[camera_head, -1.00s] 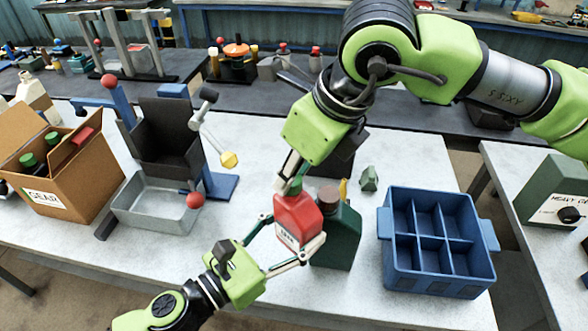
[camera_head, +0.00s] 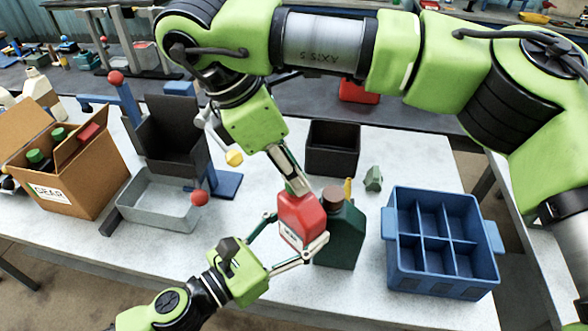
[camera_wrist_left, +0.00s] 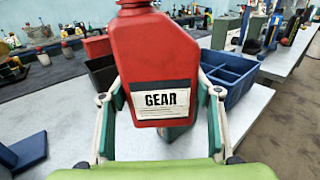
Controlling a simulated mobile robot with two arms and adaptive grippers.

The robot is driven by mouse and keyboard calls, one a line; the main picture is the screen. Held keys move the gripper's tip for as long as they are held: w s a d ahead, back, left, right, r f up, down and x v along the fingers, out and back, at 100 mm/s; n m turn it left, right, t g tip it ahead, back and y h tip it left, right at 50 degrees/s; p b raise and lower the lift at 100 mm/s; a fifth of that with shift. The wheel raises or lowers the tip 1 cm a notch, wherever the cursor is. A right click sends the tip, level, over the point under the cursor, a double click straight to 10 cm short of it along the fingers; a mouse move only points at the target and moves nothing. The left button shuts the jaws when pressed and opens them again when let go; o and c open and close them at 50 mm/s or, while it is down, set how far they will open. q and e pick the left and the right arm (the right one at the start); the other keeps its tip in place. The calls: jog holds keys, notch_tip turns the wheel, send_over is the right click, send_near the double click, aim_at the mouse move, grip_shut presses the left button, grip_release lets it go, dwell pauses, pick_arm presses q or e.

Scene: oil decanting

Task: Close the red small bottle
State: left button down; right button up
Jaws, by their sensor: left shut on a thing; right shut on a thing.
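The red small bottle (camera_head: 298,214) is upright but looks slightly tilted in the head view, just left of a dark green bottle (camera_head: 341,236) with a brown cap. My left gripper (camera_head: 297,236) is shut around the red bottle's body from the front. The left wrist view shows the red bottle (camera_wrist_left: 160,65) between both fingers, its GEAR label facing the camera. My right gripper (camera_head: 295,180) reaches down from above and is shut at the bottle's neck, on what looks like its green cap. The gripper mostly hides the cap, so its seating cannot be told.
A blue divided crate (camera_head: 388,255) stands to the right. A black bin (camera_head: 333,148) and a small green piece (camera_head: 373,179) lie behind. A metal tray (camera_head: 150,208) and a cardboard box (camera_head: 85,195) are at left. The front table strip is mostly clear.

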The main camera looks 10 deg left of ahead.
jog(key=m+g, duration=0.1)
jog(key=m, duration=0.2)
jog(key=m+g, duration=0.1)
jog(key=m, duration=0.2)
jog(key=shift+w+d, duration=0.1)
jog(key=shift+w, duration=0.1)
jog(key=o, duration=0.7)
jog(key=shift+s+r, duration=0.1)
jog(key=shift+r, duration=2.2)
jog(key=shift+c, duration=0.2)
